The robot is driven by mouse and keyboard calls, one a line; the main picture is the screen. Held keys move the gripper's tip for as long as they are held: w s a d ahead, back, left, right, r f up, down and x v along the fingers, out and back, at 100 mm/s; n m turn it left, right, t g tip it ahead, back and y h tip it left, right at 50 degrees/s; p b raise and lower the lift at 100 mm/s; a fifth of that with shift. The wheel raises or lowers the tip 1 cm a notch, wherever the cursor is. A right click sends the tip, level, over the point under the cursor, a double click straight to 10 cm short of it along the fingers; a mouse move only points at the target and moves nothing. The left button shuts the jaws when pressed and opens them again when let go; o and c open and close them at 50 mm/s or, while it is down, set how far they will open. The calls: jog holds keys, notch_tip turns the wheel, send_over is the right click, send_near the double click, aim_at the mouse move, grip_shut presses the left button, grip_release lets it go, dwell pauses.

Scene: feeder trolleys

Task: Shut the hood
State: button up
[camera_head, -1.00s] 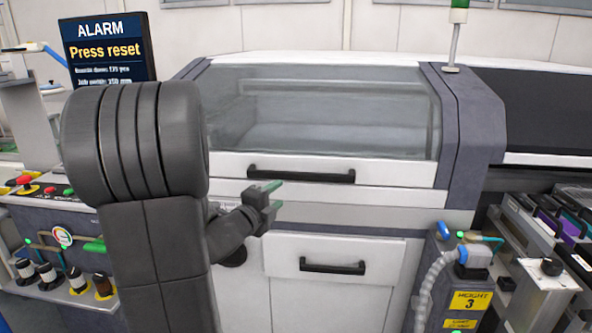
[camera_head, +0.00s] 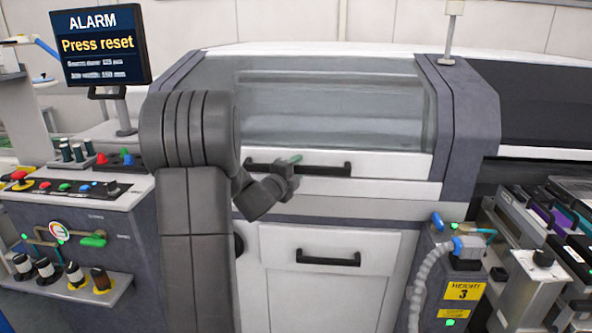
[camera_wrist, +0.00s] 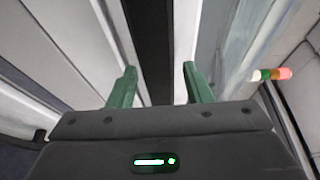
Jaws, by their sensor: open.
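The hood (camera_head: 330,110) is the wide, see-through cover on the front of the white machine, with a white lower rim. Its black bar handle (camera_head: 325,169) runs across that rim. The rim sits low, just above a pale strip; I cannot tell whether the hood is fully down. My gripper (camera_head: 294,159) is open in front of the handle's middle, hiding part of it. In the wrist view, my green fingers (camera_wrist: 159,68) stand apart on either side of a dark bar (camera_wrist: 152,40), which looks like the handle. No contact can be made out.
A screen (camera_head: 100,46) reads "ALARM Press reset". Below it is a control panel (camera_head: 75,188) with coloured buttons and knobs. A lower door has a black handle (camera_head: 328,258). A grey hose (camera_head: 428,278) and feeder trolley (camera_head: 535,255) stand at right. A light pole (camera_head: 450,35) rises above.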

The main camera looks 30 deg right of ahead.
jog(key=shift+c, duration=0.3)
grip_shut()
jog(key=s+a+r+g+y+p, duration=0.1)
jog(key=s+a+r+p, duration=0.1)
jog(key=r+p, duration=0.5)
jog(key=s+p, duration=0.1)
jog(key=p, duration=0.2)
jog(key=shift+s+r+n, duration=0.2)
jog(key=shift+r+n, duration=0.1)
jog(key=shift+r, duration=0.05)
jog(key=shift+f, duration=0.1)
jog(key=shift+o, duration=0.3)
grip_release()
jog(key=shift+a, duration=0.1)
